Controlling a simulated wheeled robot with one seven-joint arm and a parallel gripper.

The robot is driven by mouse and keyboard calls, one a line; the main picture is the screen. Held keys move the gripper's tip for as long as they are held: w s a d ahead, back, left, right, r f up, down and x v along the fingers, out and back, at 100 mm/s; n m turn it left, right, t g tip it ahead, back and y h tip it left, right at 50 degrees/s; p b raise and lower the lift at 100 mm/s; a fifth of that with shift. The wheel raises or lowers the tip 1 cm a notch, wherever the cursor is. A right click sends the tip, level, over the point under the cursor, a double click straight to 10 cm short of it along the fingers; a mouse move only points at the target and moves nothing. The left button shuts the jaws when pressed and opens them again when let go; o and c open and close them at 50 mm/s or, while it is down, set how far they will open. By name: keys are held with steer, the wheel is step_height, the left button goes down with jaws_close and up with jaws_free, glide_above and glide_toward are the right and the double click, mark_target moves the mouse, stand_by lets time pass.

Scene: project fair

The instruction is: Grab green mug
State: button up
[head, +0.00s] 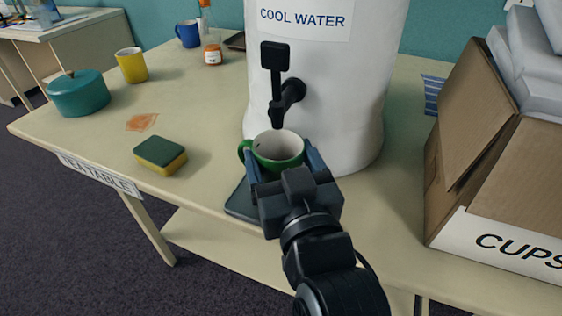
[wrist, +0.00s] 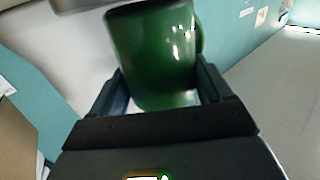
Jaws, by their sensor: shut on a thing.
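The green mug (head: 278,150) has a white inside and a green handle on its left. It is upright below the black tap of the white water cooler. My gripper (head: 283,168) has one finger on each side of the mug and is shut on it. In the wrist view the green mug (wrist: 155,55) fills the space between the two fingers of my gripper (wrist: 165,92). The mug's base is hidden in the head view, so I cannot tell whether it touches the dark flat pad (head: 243,203) beneath.
The water cooler (head: 340,100) stands just behind the mug, its tap (head: 276,85) close above. A cardboard box (head: 500,150) is at the right. A sponge (head: 160,155), teal pot (head: 78,93), yellow mug (head: 131,65), blue mug (head: 188,34) and bottle (head: 211,40) are on the left.

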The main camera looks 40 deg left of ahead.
steer(key=shift+r, duration=0.4)
steer(key=b+v, duration=0.1)
steer(key=v, duration=1.7)
steer(key=shift+b, duration=0.4)
steer(key=shift+r, duration=0.1)
